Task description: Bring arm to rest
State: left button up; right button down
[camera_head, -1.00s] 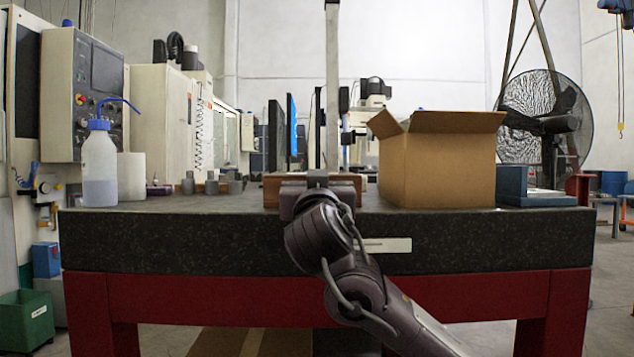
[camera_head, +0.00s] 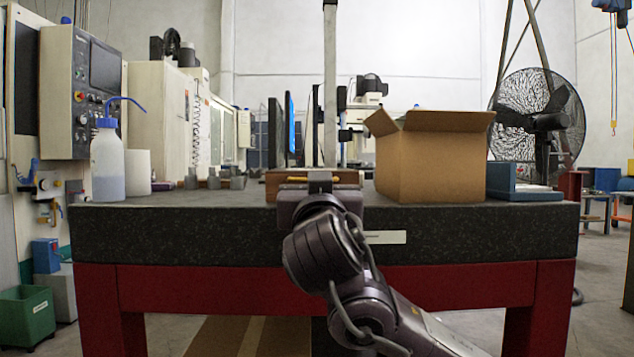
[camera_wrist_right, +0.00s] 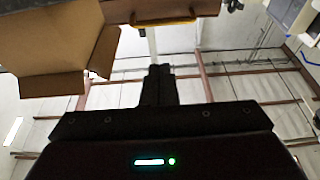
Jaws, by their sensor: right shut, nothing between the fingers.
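My right arm comes in from the lower right of the head view and stands in front of the table's front edge. Its wrist hides the gripper's fingers there. In the right wrist view my right gripper (camera_wrist_right: 160,72) is shut, with its two dark fingers together and empty. The brown block (camera_head: 272,188) on the table lies behind my wrist and is partly hidden by it. A yellow strip shows along this block in both views. My left gripper is in neither view.
The dark stone table (camera_head: 180,235) has a red frame (camera_head: 190,290). An open cardboard box (camera_head: 430,168) stands right of my wrist. A wash bottle (camera_head: 108,170) and several grey metal pieces (camera_head: 210,180) stand left. A blue block (camera_head: 502,180) lies right of the box.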

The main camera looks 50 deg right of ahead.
jog(key=shift+s+a+f, duration=0.2)
jog(key=shift+s+a, duration=0.05)
jog(key=shift+a, duration=0.05)
